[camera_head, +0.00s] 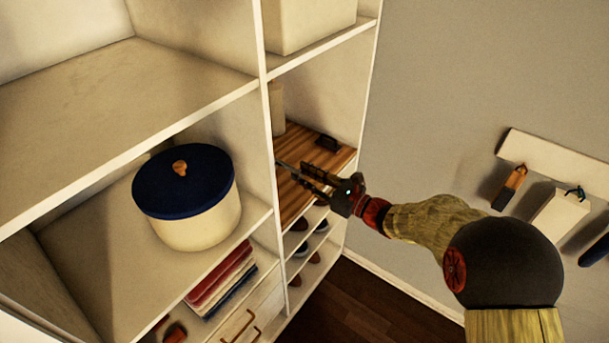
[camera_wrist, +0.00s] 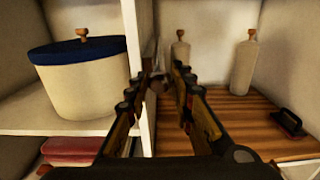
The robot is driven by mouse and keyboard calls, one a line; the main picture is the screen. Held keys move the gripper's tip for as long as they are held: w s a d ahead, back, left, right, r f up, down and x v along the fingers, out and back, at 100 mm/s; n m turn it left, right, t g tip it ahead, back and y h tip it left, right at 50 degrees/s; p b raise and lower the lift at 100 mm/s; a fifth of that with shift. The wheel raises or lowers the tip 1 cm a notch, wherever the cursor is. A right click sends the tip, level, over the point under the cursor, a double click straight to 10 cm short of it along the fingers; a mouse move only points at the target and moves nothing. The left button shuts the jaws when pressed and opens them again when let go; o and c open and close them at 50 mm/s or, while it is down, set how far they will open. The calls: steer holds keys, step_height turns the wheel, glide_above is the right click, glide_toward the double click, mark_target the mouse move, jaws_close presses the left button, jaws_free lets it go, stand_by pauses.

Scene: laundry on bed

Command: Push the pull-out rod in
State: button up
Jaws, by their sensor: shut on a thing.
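My gripper (camera_head: 303,175) reaches from the right into the right-hand column of the white shelf, above the striped wooden board. In the wrist view, the gripper's fingers (camera_wrist: 162,72) are close together beside the white upright panel. A thin greyish piece at the fingertips looks like the pull-out rod (camera_head: 285,165); the fingers hold it. Most of the rod is hidden by the fingers and the panel, so I cannot tell how far out it stands.
The white upright panel (camera_head: 267,120) is just left of my gripper. A cream pot with a blue lid (camera_head: 183,182) stands in the left compartment. Wooden-topped bottles (camera_wrist: 243,68) and a dark-handled object (camera_wrist: 287,122) stand on the wooden board (camera_wrist: 225,118). Tools hang on the right wall.

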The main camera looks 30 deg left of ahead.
mark_target(292, 167)
jaws_close()
steer(key=shift+a, duration=0.1)
steer(key=a+b, duration=0.1)
steer(key=a, duration=0.2)
steer(key=shift+w+a+f, duration=0.1)
steer(key=shift+a, duration=0.3)
steer(key=shift+w+a+b, duration=0.1)
steer(key=shift+a+b, duration=0.1)
steer(key=shift+b, duration=0.1)
steer(key=shift+d+r, duration=0.1)
steer(key=shift+r, duration=0.1)
steer(key=shift+o, duration=2.1)
jaws_free()
steer(key=o, duration=0.4)
steer(key=shift+f, duration=0.1)
steer(key=shift+o, duration=0.2)
